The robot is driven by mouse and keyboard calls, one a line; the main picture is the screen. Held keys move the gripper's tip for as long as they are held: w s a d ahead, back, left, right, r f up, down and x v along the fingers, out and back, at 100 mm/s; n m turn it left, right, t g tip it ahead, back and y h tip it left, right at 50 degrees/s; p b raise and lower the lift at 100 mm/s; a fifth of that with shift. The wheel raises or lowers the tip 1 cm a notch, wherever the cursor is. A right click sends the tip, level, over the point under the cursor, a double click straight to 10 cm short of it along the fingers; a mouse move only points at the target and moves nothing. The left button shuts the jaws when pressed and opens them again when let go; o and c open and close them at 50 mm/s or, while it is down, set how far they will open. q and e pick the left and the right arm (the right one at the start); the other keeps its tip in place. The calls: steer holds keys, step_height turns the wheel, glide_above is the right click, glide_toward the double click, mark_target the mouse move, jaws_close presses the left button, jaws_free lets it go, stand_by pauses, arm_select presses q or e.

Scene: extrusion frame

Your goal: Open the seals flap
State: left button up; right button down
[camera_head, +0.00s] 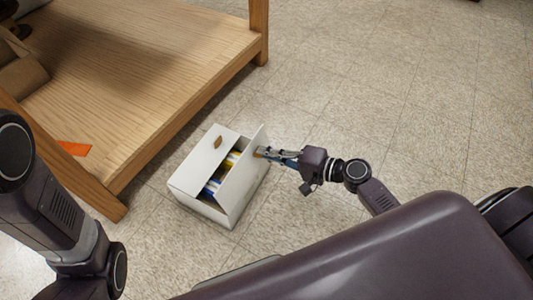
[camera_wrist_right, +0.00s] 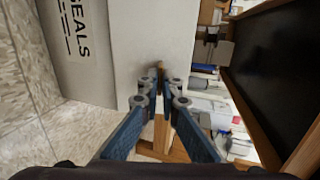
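The white seals box (camera_head: 201,210) stands on the floor, and its printed word "SEALS" shows on the white face (camera_wrist_right: 85,45) in the right wrist view. Its left flap (camera_head: 204,160) lies slanted over the left part of the opening and has a brown tab (camera_head: 218,142). Its right flap (camera_head: 244,178) stands raised. Between them is a gap showing blue, yellow and white contents. My right gripper (camera_head: 263,153) is at the far upper end of the raised flap, its fingers (camera_wrist_right: 160,98) close together around a narrow brown tab. My left gripper is out of view.
A wooden shelf unit (camera_head: 150,60) stands left of the box, with an orange strip (camera_head: 74,148) on its board. The tiled floor (camera_head: 400,90) behind and right of the box is clear.

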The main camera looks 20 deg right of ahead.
steer(key=c, duration=2.6)
jaws_free()
steer(key=o, duration=0.4)
steer(key=shift+o, duration=0.2)
steer(key=v, duration=1.2)
